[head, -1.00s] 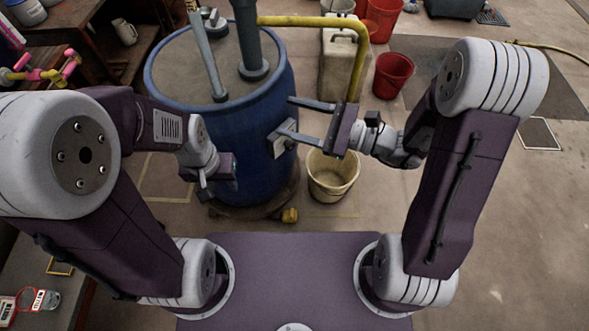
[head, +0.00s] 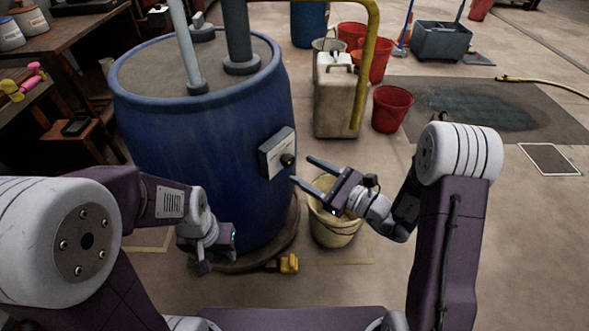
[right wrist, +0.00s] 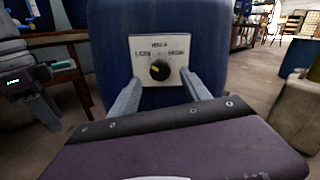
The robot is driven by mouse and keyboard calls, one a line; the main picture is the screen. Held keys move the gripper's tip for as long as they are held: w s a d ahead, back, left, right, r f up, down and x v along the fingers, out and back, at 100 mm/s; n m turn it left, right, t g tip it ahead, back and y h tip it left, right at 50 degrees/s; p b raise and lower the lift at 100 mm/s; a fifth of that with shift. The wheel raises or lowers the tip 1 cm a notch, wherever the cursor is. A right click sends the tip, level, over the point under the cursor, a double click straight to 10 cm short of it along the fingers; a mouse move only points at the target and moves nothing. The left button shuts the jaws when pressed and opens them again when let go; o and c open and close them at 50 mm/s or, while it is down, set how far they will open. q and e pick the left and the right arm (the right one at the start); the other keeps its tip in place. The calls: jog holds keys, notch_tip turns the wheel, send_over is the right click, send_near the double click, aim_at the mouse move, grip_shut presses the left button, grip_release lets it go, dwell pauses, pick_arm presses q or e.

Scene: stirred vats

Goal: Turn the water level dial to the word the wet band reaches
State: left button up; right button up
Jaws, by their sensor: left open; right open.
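A blue vat (head: 200,150) stands at the left in the head view, with grey contents inside its rim. On its side is a pale dial plate (head: 272,160) with a black knob (head: 287,160). The right wrist view shows the plate (right wrist: 140,48) nearly face on, with a yellow mark on the knob (right wrist: 159,74) and small words around it, too blurred to read surely. My right gripper (head: 304,171) is open and empty in front of the knob, its fingers apart. My left gripper (head: 205,264) is open, low in front of the vat. I cannot make out a wet band.
A cream bucket (head: 333,229) stands below my right gripper. A pale canister (head: 334,105), a yellow pipe (head: 372,65) and a red bucket (head: 391,107) stand behind it. A yellow object (head: 289,263) lies by the vat's base. The floor at the right is mostly clear.

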aim_at(291, 163)
jog(key=b+x, duration=0.1)
jog(key=x, duration=0.3)
jog(key=shift+w+a, duration=0.15)
jog(key=shift+w, duration=0.05)
grip_shut()
jog(key=m+p, duration=0.2)
jog(key=shift+r+p, duration=0.15)
jog(key=shift+p, duration=0.15)
jog(key=m+p, duration=1.4)
jog(key=shift+m, duration=0.4)
jog(key=shift+m+p, duration=0.95)
jog(key=shift+m, duration=0.55)
jog(key=shift+f+m, duration=0.25)
jog(key=shift+m, duration=0.05)
